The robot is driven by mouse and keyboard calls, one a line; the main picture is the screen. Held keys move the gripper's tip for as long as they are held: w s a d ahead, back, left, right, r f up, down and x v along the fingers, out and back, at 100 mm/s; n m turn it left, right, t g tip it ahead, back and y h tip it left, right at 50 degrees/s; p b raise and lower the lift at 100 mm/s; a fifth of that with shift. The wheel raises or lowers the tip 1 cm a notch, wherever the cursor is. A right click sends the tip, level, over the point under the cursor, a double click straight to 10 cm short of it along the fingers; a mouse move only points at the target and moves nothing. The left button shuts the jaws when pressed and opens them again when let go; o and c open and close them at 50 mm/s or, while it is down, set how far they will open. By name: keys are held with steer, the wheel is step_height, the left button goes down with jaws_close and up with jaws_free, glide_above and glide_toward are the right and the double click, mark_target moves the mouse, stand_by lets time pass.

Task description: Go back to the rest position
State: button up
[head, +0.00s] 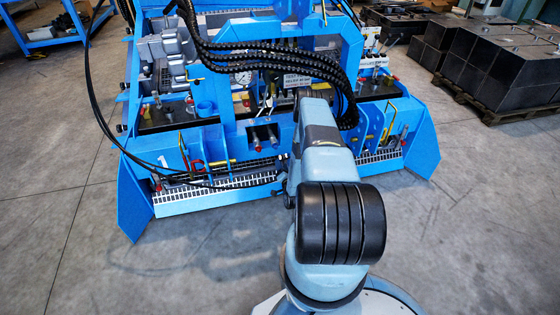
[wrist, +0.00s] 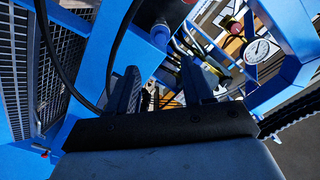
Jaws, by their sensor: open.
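My gripper (wrist: 163,95) shows in the wrist view with its two dark fingers apart and nothing between them. It points in among the blue bars of a machine frame (wrist: 285,30). In the head view my arm reaches forward to the blue frame (head: 130,205), and its end is hidden behind my own arm links. A round pressure gauge (wrist: 257,51) is to the right of the fingers in the wrist view. The gauge also shows in the head view (head: 243,77). I cannot tell whether the fingers touch any part of the frame.
Thick black hoses (head: 270,58) arch over the frame close to my arm. A perforated grille (wrist: 45,75) stands left of the gripper. Dark blocks on a pallet (head: 505,72) stand at the back right. A blue shelf (head: 45,30) is at the back left. Grey floor (head: 60,240) is clear in front.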

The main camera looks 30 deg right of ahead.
steer(key=shift+v, duration=1)
